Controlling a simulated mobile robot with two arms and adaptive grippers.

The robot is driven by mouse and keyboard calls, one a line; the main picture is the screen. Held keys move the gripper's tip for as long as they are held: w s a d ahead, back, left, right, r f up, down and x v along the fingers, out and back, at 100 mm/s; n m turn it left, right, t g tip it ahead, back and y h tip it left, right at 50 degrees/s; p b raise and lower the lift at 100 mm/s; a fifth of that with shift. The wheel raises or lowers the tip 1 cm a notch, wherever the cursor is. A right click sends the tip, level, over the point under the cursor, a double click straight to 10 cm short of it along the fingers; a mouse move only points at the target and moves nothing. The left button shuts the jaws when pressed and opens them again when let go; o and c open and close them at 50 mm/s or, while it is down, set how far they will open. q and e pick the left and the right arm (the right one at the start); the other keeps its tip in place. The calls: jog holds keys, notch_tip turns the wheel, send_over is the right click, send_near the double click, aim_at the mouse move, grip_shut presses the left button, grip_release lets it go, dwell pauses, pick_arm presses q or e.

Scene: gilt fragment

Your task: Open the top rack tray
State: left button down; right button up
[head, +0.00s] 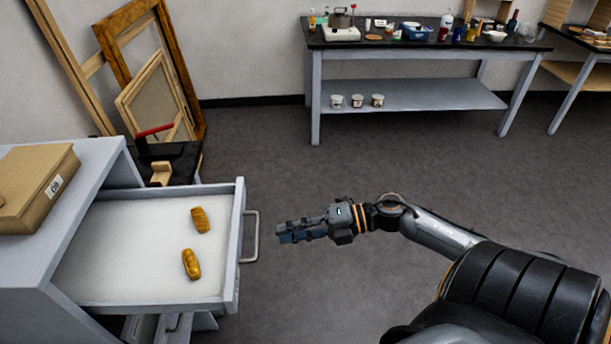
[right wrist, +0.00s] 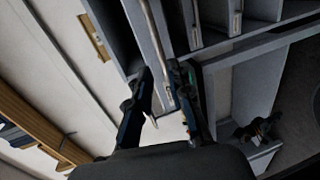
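The top rack tray (head: 152,222) is slid out of the grey rack (head: 92,166) at left in the head view. Two gold-brown fragments, one (head: 201,220) farther back and one (head: 191,264) nearer, lie apart on its pale floor. Its metal handle (head: 251,237) is on the tray's right-hand front. My right gripper (head: 282,234) is just right of the handle, apart from it, pointing left toward it. The right wrist view shows its two fingers (right wrist: 166,70) spread, with nothing held, and the handle bar (right wrist: 153,35) beyond them. My left gripper is not in view.
A tan box (head: 38,190) sits on the rack top. Wooden frames (head: 150,80) lean on the wall behind. A worktable (head: 430,42) with bottles and dishes stands at the back. The grey floor (head: 300,180) between is clear.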

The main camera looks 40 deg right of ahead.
jog(key=shift+v, duration=1.95)
